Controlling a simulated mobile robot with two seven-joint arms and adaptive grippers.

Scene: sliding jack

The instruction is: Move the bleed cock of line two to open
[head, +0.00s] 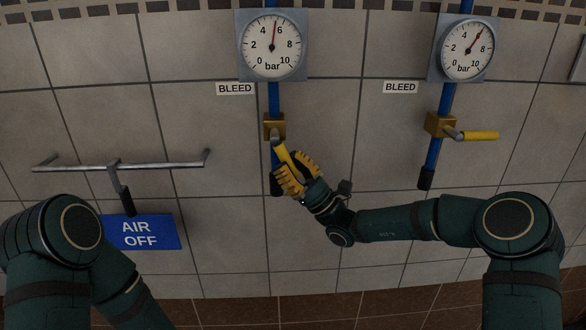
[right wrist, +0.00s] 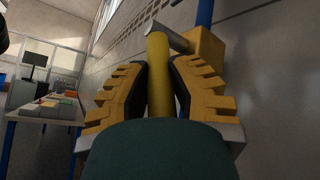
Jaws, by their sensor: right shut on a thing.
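Two brass bleed cocks sit on vertical blue pipes on the tiled wall. The left cock (head: 274,125) has a yellow lever (head: 283,153) slanting down and slightly right, close to the pipe. My right gripper (head: 297,174) is shut on this lever, and its fingers hide the lever's lower part. In the right wrist view the yellow lever (right wrist: 158,75) stands between the two fingers, with the brass body (right wrist: 207,48) beyond. The right cock (head: 439,124) has its yellow lever (head: 480,136) sticking out level to the right, untouched. No line number is readable. My left gripper is out of view.
A gauge (head: 272,45) stands above the left cock and another gauge (head: 468,50) above the right one. BLEED labels (head: 235,89) are beside both pipes. A grey T-bar handle (head: 120,165) and a blue AIR OFF sign (head: 152,233) are at left.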

